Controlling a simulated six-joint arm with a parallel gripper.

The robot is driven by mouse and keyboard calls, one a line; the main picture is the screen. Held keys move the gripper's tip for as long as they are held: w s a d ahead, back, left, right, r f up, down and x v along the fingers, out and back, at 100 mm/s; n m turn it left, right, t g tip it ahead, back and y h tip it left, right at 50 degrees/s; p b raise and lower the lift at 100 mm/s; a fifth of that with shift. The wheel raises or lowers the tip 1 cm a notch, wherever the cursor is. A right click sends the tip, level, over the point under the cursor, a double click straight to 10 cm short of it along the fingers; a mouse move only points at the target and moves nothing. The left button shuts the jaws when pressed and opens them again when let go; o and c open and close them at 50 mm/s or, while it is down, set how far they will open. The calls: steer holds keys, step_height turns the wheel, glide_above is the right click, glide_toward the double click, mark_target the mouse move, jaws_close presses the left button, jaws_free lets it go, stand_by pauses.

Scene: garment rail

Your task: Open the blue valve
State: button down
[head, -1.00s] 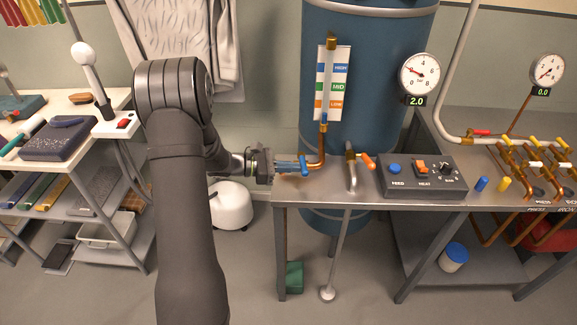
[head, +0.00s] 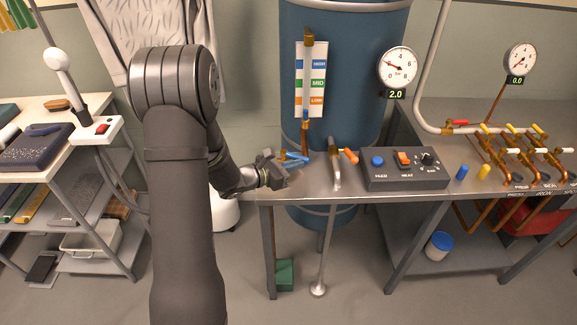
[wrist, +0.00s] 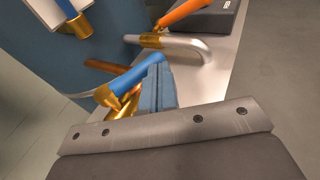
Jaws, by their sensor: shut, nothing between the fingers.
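The blue valve is a blue lever handle (wrist: 132,76) on a brass body (wrist: 112,97), fitted to a copper pipe at the left end of the metal bench. In the head view the small blue handle (head: 295,156) is partly hidden by my gripper. My gripper (wrist: 166,70) is shut, with its blue-grey fingers right beside the handle's free end and nothing between them. The fingers seem to touch the handle's side, but contact is not certain. In the head view my gripper (head: 296,162) reaches in from the left, low over the bench edge.
A bent grey pipe with an orange lever (head: 351,156) stands just right of the valve. Beyond it are a control box (head: 405,170) and a pressure gauge (head: 398,68) reading 2.0. The blue tank (head: 350,90) with a level scale (head: 310,80) rises behind.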

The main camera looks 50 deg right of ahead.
mark_target(304, 159)
steer(key=shift+x, duration=0.8)
steer(key=shift+d+r, duration=0.15)
steer(key=shift+d, duration=0.7)
steer(key=s+a+r, duration=0.2)
steer(key=s+a, duration=0.7)
steer(key=a, duration=0.1)
steer(key=shift+s+r, duration=0.2)
steer(key=shift+r, duration=0.15)
steer(key=shift+d, duration=0.1)
